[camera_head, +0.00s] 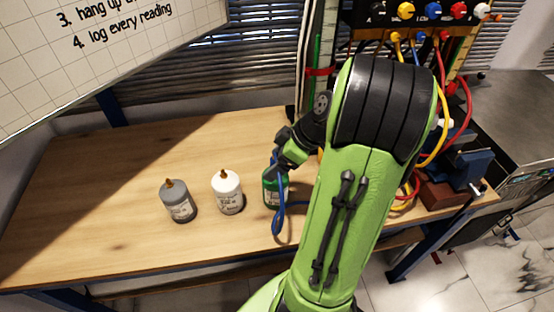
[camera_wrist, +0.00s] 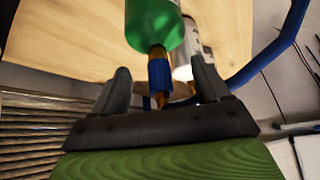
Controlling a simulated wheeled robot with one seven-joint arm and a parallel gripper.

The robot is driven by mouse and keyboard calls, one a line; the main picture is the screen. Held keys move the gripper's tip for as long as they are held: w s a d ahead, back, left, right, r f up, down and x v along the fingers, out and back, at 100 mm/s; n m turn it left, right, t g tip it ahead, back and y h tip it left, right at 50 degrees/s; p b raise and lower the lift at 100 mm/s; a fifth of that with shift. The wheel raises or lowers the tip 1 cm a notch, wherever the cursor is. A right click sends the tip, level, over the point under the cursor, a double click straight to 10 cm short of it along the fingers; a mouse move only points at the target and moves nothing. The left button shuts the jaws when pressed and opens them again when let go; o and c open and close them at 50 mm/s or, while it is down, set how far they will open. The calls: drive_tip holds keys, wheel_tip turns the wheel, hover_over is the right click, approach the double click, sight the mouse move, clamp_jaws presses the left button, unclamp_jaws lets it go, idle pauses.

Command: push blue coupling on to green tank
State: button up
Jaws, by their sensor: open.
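The green tank (camera_head: 275,190) stands upright on the bench, partly behind my arm. It shows at the top of the wrist view (camera_wrist: 152,22), turned over, with its brass neck towards my gripper. The blue coupling (camera_wrist: 161,74) is in line with that neck and appears to touch it; how deeply it is seated I cannot tell. My gripper (camera_wrist: 162,92) is open, with one finger on each side of the coupling and a gap to each. In the head view my gripper (camera_head: 281,158) is just above the green tank and mostly hides the coupling.
A white tank (camera_head: 228,193) stands close left of the green one, and a grey tank (camera_head: 178,202) farther left. A blue hose (camera_head: 278,228) loops in front of the green tank. A panel with coloured knobs (camera_head: 430,14) stands behind right. The bench's left side (camera_head: 90,190) is clear.

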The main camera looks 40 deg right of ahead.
drive_tip(key=p+v, duration=0.6)
drive_tip(key=v, duration=1)
drive_tip(key=shift+a+f, duration=0.1)
drive_tip(key=shift+f, duration=0.05)
